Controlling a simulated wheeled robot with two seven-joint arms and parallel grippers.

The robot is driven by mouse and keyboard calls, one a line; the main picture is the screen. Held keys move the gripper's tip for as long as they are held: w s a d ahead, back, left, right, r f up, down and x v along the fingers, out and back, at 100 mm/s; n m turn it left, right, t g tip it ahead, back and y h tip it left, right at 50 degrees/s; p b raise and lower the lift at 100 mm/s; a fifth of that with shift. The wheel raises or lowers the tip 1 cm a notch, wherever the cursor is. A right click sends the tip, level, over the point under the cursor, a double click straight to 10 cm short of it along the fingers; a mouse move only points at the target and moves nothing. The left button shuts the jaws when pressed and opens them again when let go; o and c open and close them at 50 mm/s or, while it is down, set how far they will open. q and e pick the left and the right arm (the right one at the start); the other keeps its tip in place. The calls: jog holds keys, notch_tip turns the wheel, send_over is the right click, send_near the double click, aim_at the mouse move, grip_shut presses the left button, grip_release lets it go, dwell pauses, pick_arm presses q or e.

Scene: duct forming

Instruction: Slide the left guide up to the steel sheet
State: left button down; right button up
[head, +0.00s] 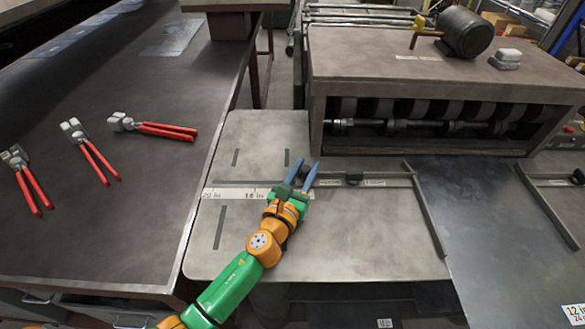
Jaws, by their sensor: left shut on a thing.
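The left guide has a long dark rail (428,211) running front to back on the machine's grey table. A flat arm with a black knob (353,178) reaches left from the rail's far end. My left gripper (302,171) is at the left end of this arm, its blue fingers shut on the guide; the exact contact is hard to see. The dark steel sheet (490,225) lies just right of the rail. I cannot tell whether rail and sheet touch. My right gripper is not in view.
The forming machine (430,72) with its rollers stands behind the table. The right guide (546,207) lies right of the sheet. A ruler strip (232,194) crosses the table's left part. Several red-handled tools (165,131) lie on the dark bench (110,225) at left.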

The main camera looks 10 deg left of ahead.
pick_arm(q)
jog(key=shift+d+f, duration=0.1)
jog(key=shift+d, duration=0.05)
jog(key=c, duration=0.9)
grip_release()
jog(key=o, duration=0.3)
jog(key=shift+d, duration=0.1)
jog(key=shift+w+d, duration=0.1)
jog(key=shift+d, duration=0.05)
jog(key=shift+s, duration=0.3)
jog(key=s, duration=0.4)
jog(key=s+a, duration=0.1)
jog(key=s, duration=0.1)
jog(key=shift+s+a, duration=0.1)
jog(key=shift+s, duration=0.2)
jog(key=shift+w, duration=0.1)
